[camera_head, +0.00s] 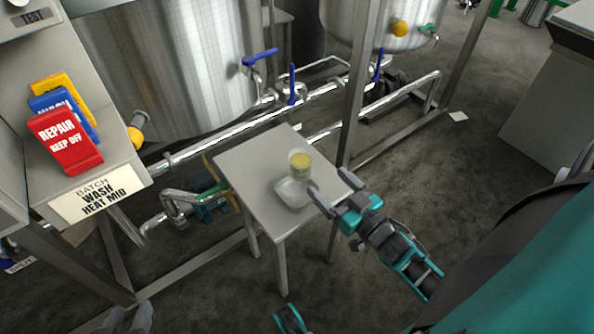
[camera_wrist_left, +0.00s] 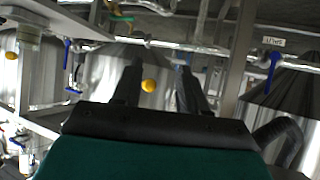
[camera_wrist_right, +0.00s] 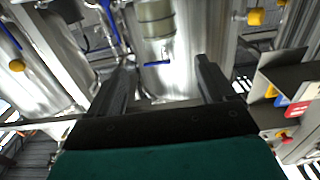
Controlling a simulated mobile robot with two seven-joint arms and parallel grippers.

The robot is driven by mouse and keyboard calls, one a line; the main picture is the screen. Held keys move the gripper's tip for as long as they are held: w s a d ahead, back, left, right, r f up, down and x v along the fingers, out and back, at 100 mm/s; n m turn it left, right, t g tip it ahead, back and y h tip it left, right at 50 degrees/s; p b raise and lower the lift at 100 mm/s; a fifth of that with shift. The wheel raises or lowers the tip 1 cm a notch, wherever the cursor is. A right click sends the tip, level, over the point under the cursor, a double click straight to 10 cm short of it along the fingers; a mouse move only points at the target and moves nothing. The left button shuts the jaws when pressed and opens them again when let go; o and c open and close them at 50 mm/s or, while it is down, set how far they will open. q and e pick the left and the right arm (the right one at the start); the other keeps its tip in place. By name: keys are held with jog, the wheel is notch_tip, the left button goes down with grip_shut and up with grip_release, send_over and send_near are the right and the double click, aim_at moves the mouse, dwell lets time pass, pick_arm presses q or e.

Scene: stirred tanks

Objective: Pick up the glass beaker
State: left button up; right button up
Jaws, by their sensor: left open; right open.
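The glass beaker (camera_head: 300,164), with yellowish contents, stands upright toward the right side of a small grey table. A clear square dish (camera_head: 292,193) is just in front of it. My right gripper (camera_head: 330,182) is open and empty at the table's right edge, its fingers pointing toward the beaker and apart from it. In the right wrist view the beaker (camera_wrist_right: 156,22) shows at the top, ahead between the open fingers. My left gripper is open and empty in the left wrist view (camera_wrist_left: 158,72), facing tanks and pipes.
The small table (camera_head: 250,165) is otherwise bare. A metal frame post (camera_head: 352,90) rises close behind its right side. Steel tanks (camera_head: 165,60) and pipes with blue valve handles (camera_head: 292,85) stand behind. A cabinet with coloured tags (camera_head: 70,142) is at the left.

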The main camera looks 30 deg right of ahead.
aim_at(308, 164)
jog(key=w+b, duration=0.1)
jog(key=w, duration=0.5)
jog(key=w+a+b, duration=0.1)
jog(key=w, duration=0.2)
jog(key=shift+w+b, duration=0.3)
jog(key=shift+w, duration=0.05)
jog(key=c, duration=1)
jog(key=shift+c, duration=1.3)
jog(key=shift+r, duration=0.15)
